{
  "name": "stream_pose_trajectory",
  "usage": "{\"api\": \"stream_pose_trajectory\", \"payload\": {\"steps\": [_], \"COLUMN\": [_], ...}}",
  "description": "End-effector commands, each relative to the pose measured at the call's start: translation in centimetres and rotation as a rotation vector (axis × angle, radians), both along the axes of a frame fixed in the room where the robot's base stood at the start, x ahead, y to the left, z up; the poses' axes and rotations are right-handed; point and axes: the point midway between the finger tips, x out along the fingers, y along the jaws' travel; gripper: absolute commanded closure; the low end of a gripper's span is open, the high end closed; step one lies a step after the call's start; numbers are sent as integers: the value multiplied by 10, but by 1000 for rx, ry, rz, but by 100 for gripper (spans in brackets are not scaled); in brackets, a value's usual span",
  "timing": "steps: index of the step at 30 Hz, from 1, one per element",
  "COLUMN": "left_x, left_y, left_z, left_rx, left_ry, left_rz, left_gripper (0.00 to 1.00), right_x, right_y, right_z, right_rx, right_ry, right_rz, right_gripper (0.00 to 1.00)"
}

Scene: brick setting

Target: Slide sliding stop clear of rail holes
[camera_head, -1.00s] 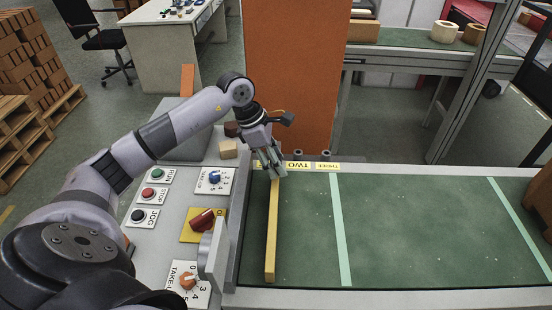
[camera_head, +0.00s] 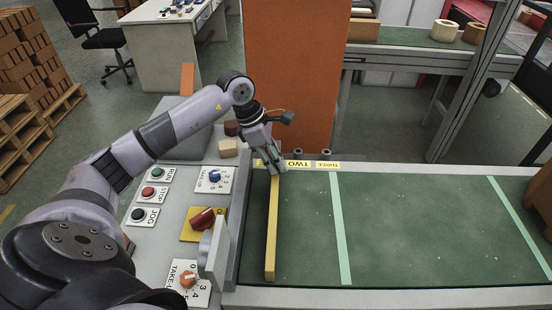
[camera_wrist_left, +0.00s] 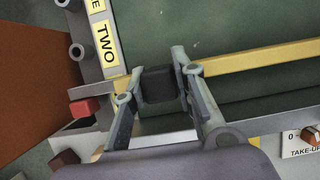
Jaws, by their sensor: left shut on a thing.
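The sliding stop has a long yellow bar (camera_head: 272,230) lying across the green belt near its left end. The bar also shows in the left wrist view (camera_wrist_left: 255,57), running off to the right. My left gripper (camera_head: 275,165) is at the bar's far end, by the rail. In the left wrist view its fingers are closed around a dark block (camera_wrist_left: 158,85) at the bar's end. A yellow label reading TWO (camera_wrist_left: 105,42) is on the rail edge, beside round posts (camera_wrist_left: 77,50). The rail holes cannot be made out. My right gripper is out of view.
A control panel with knobs and buttons (camera_head: 150,191) lies left of the belt. An orange panel (camera_head: 290,75) stands behind the rail. The green belt (camera_head: 410,230) right of the bar is clear, with pale stripes. A red block (camera_wrist_left: 84,107) sits near the rail.

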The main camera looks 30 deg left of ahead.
Motion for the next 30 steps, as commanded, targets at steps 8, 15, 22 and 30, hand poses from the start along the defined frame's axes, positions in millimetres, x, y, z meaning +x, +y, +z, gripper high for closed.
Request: {"api": "stream_pose_trajectory", "payload": {"steps": [8, 15, 22, 30], "left_x": [0, 6, 31, 76], "left_y": [0, -8, -49, -123], "left_z": [0, 1, 1, 0], "left_rx": [0, -1, -3, -3], "left_ry": [-1, -4, -8, -10], "left_rz": [0, -2, -4, -5], "left_gripper": [100, 100, 100, 100], "right_x": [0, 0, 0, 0], "right_y": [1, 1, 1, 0], "right_z": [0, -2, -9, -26], "right_rx": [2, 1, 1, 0], "right_ry": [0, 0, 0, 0], "right_rz": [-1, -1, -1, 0], "right_gripper": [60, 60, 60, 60]}}
